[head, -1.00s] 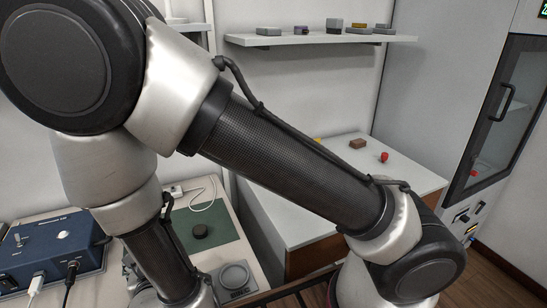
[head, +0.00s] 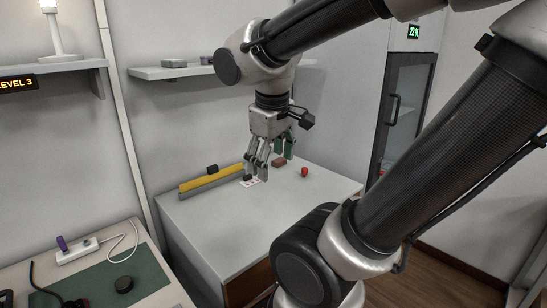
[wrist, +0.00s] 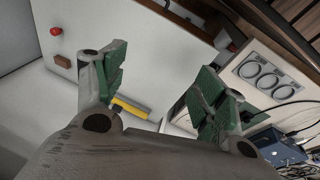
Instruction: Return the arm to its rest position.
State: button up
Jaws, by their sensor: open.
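My gripper (head: 268,158) hangs at the end of my arm in the head view, fingers pointing down, above the white-topped cabinet (head: 215,228). In the wrist view my gripper (wrist: 160,85) shows its two green-padded fingers spread wide apart with nothing between them. My arm reaches across the upper right of the head view, with its elbow link low in the middle. Whether the fingers touch the cabinet top cannot be told from the head view.
On the cabinet are a yellow bar (head: 212,180), a brown block (head: 279,162) and a red knob-like piece (head: 304,172). A wall shelf (head: 190,71) is behind. A glass-doored cabinet (head: 405,100) stands behind right.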

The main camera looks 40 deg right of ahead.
jog(key=shift+s+a+r+m+t+y, duration=0.3)
jog(key=shift+s+r+m+t+y, duration=0.15)
jog(key=shift+s+m, duration=0.2)
jog(key=shift+s+a+r+m+t+y, duration=0.25)
jog(key=shift+s+r+m+t+y, duration=0.1)
jog(key=shift+s+m+t, duration=0.25)
jog(key=shift+c, duration=0.3)
